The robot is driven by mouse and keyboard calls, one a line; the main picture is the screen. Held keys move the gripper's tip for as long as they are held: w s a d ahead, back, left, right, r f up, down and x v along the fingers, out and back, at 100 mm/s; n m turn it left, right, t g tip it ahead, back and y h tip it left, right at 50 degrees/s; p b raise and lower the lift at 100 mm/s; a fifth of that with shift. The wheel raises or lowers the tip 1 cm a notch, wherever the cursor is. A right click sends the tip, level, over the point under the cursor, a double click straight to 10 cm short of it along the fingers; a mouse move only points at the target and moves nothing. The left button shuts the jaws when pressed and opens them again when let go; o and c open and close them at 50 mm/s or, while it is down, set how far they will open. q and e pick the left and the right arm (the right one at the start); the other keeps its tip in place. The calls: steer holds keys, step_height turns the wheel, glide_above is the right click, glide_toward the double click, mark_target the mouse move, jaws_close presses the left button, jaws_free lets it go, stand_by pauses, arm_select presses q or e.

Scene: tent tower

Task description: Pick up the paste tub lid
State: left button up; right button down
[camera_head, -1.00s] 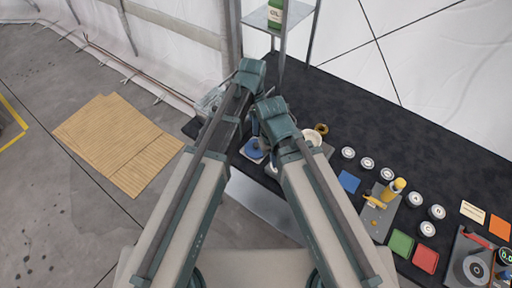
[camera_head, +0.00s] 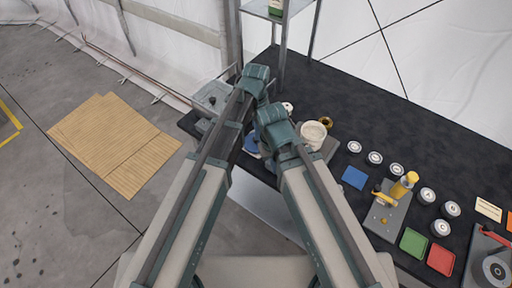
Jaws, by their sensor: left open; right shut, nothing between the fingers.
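A round whitish tub (camera_head: 313,135), likely the paste tub, stands on the black table to the right of my arms. A blue round piece (camera_head: 250,144) shows partly between my arms. I cannot tell which piece is the tub's lid. My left gripper (camera_head: 264,98) is the higher one, at the end of the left arm over the table; it is open. My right gripper (camera_head: 290,148) is lower, close to the left side of the tub, and shut with nothing held. Both fingertips are mostly hidden by my arm links.
A brass ring (camera_head: 326,122) lies behind the tub. To the right are a blue square (camera_head: 354,177), several white-topped round tins, a grey plate (camera_head: 386,217) with a yellow bottle, and green and red squares. A metal shelf (camera_head: 283,10) stands at the back.

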mark_target(251, 145)
arm_select(q)
steer(key=shift+f, duration=0.35)
arm_select(e)
steer(key=shift+f, duration=0.35)
arm_select(q)
steer(key=f+b, duration=0.5)
steer(key=shift+w+f, duration=0.15)
steer(key=shift+w, duration=0.15)
arm_select(e)
step_height(251, 145, down, 5)
steer(key=shift+f, duration=0.15)
arm_select(q)
jaws_close()
